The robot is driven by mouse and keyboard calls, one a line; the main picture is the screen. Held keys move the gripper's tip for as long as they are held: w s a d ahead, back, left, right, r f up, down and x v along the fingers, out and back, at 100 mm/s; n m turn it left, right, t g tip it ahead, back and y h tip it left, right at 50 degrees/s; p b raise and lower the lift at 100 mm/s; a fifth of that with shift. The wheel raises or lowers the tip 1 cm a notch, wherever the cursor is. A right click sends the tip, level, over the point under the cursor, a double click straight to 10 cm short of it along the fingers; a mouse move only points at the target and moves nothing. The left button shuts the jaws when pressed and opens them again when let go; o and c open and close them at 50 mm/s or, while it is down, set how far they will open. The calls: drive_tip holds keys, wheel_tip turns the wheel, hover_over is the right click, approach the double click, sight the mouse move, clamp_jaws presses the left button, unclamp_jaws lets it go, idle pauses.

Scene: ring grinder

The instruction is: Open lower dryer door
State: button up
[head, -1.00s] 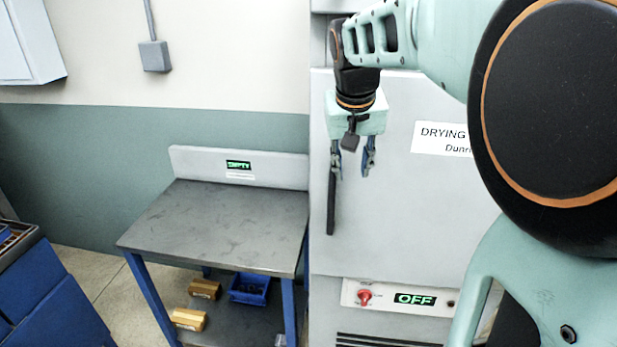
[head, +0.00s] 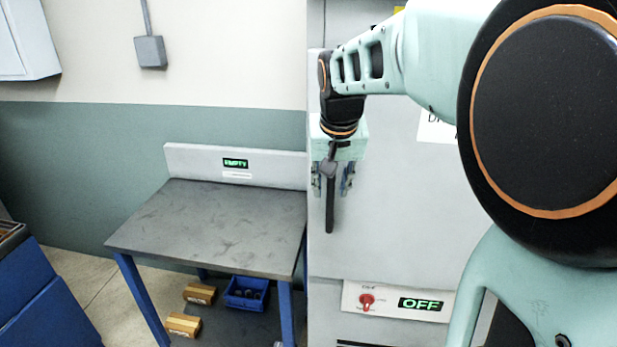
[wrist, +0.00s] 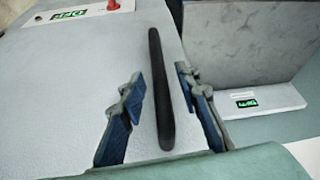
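The lower dryer door (head: 400,220) is a large light grey panel and looks shut. Its long black vertical handle (head: 329,205) is near the door's left edge. My gripper (head: 332,190) is at the handle's upper part, with one blue finger on each side. In the wrist view, the handle (wrist: 160,90) runs between the spread fingers of my gripper (wrist: 158,76). Gaps show on both sides of the handle, so the fingers are open and not closed on it. The handle's upper end is hidden behind my gripper in the head view.
A control panel with a red knob (head: 367,300) and an OFF display (head: 422,304) is below the door.

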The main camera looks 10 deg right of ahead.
drive_tip(key=shift+x, duration=0.9)
drive_tip(key=shift+s+r, duration=0.1)
clamp_jaws()
